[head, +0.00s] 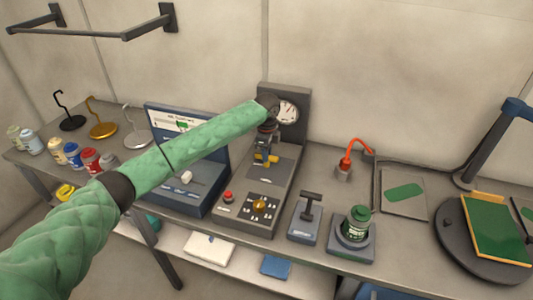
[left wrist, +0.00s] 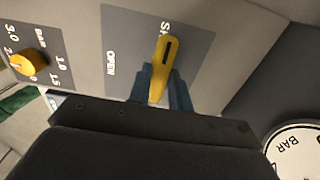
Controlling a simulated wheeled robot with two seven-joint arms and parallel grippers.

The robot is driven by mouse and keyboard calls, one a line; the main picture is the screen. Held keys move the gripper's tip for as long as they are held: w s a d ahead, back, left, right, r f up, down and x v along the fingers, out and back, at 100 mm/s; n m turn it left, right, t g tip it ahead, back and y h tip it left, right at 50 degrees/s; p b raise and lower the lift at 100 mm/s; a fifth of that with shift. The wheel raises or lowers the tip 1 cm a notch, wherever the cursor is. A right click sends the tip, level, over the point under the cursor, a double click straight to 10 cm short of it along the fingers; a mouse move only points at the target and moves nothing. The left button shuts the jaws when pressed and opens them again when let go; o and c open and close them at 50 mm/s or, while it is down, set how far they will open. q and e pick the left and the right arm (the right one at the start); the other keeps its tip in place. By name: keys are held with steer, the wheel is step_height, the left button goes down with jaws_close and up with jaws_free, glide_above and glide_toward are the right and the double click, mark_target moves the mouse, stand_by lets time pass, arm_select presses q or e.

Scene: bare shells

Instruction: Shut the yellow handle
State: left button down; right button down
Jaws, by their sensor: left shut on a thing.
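The yellow handle (head: 261,160) sits on a grey plate on the sloped console in the head view, below the round gauge. In the left wrist view the yellow handle (left wrist: 162,68) shows large, its tip near lettering that begins "SH", the rest covered. The word "OPEN" is printed on the plate to its left. My left gripper (head: 265,152) reaches down over the handle. In the left wrist view the blue fingers of my left gripper (left wrist: 160,88) lie on both sides of the handle, shut on it. My right gripper is not in view.
The console (head: 236,212) carries a yellow dial, a red button and a round gauge (head: 288,112). A blue case (head: 190,198) stands close on its left. A T-handled device (head: 306,217) and a green jar (head: 357,224) stand to the right. Small jars line the bench's left end.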

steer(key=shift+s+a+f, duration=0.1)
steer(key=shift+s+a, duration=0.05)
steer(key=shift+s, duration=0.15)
arm_select(q)
steer(key=c, duration=1.3)
jaws_free()
steer(key=shift+r, duration=0.25)
step_height(320, 180, up, 2)
steer(key=shift+b, duration=0.8)
step_height(320, 180, up, 4)
steer(key=shift+r+b, duration=0.1)
steer(key=shift+b, duration=0.6)
steer(key=shift+r, duration=0.55)
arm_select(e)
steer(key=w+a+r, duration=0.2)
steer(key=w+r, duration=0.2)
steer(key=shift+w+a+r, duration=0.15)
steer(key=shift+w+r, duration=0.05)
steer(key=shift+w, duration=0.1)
